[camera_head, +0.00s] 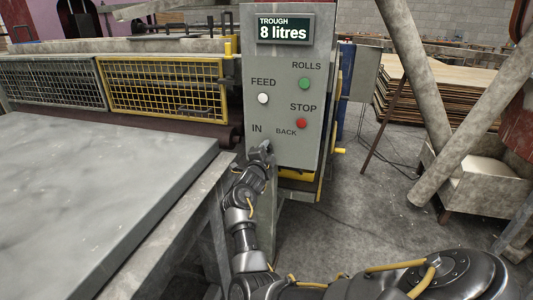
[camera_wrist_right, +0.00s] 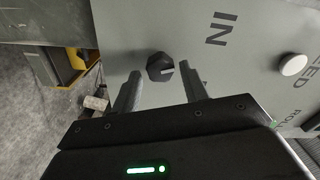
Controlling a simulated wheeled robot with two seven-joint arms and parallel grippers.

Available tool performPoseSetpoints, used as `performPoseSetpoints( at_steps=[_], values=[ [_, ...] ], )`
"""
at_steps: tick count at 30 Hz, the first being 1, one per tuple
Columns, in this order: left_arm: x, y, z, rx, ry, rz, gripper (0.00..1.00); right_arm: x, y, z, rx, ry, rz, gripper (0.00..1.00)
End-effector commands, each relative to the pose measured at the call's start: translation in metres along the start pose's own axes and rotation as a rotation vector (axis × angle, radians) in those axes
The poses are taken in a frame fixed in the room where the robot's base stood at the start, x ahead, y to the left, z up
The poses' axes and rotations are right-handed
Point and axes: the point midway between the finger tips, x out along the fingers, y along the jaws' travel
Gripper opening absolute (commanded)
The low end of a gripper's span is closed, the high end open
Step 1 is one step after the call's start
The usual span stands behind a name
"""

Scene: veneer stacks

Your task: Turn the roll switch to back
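The roll switch, a black knob (camera_wrist_right: 160,67) with a pale mark on its face, sits on the grey control panel (camera_head: 284,35) near the IN label (camera_wrist_right: 222,30). In the wrist view the mark points right, toward the white button's side. My right gripper (camera_wrist_right: 162,72) is open, one finger on each side of the knob in the picture; I see no clear contact. In the head view my right gripper (camera_head: 264,147) is at the panel's lower left, below the IN and BACK labels (camera_head: 286,132), and hides the knob. My left gripper is not in view.
The panel carries a white FEED button (camera_head: 263,98), a green ROLLS button (camera_head: 305,84), a red STOP button (camera_head: 301,123) and a display reading 8 litres (camera_head: 283,30). A yellow mesh guard (camera_head: 165,88) and a grey slab (camera_head: 100,190) lie left. Slanted posts (camera_head: 420,75) stand right.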

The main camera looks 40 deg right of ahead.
Motion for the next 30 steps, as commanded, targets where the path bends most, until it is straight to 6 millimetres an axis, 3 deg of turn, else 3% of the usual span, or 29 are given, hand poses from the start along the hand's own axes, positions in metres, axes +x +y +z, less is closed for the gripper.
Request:
performPoseSetpoints(
  at_steps=[17, 23, 30],
  values=[
    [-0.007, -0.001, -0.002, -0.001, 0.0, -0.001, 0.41, -0.001, -0.004, 0.001, -0.054, -0.004, -0.002, 0.52],
    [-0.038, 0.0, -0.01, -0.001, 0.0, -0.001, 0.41, 0.0, -0.011, -0.002, -0.339, -0.004, -0.004, 0.52],
    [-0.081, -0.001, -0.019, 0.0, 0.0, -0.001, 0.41, 0.0, -0.012, -0.001, -0.883, -0.002, -0.006, 0.52]
  ],
)
